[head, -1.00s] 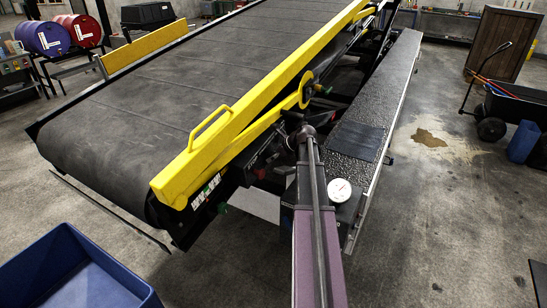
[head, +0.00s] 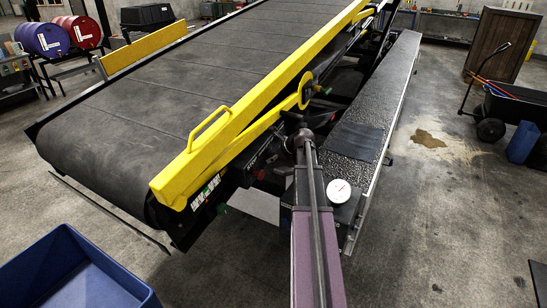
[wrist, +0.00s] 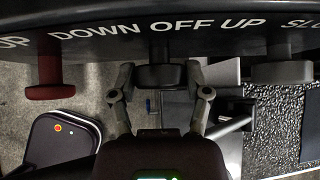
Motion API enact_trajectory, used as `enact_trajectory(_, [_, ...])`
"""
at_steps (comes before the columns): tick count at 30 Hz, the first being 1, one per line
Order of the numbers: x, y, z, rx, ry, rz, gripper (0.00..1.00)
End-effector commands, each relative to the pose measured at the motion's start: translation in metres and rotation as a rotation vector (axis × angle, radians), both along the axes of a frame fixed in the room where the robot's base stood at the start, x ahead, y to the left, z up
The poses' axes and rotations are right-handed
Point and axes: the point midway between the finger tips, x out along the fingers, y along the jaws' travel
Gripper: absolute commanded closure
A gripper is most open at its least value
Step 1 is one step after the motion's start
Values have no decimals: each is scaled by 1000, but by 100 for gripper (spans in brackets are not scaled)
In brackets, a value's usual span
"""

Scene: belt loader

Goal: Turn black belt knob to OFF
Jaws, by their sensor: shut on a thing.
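In the wrist view, the black belt knob (wrist: 161,77) sticks out from the dark panel under the white words DOWN, OFF and UP. In the head view, my arm's wrist covers the gripper and the knob, beside the yellow rail (head: 240,118) of the belt loader.
A red knob (wrist: 50,80) stands to the left of my gripper and a grey knob (wrist: 283,71) to the right, on the same panel. A white round gauge (head: 338,191) is close to my arm. A blue bin (head: 70,270) stands on the floor at lower left.

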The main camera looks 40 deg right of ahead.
Motion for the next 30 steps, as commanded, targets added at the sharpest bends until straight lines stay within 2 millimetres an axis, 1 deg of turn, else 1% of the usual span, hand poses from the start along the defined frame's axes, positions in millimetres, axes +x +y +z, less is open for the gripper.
enact_trajectory(4, [-2,4,-2,-90,-35,3,86])
enact_trajectory(15, [-2,4,-3,-304,-123,2,86])
enact_trajectory(21, [-1,3,-2,-356,-143,4,86])
enact_trajectory(30, [0,3,-1,-365,-147,4,86])
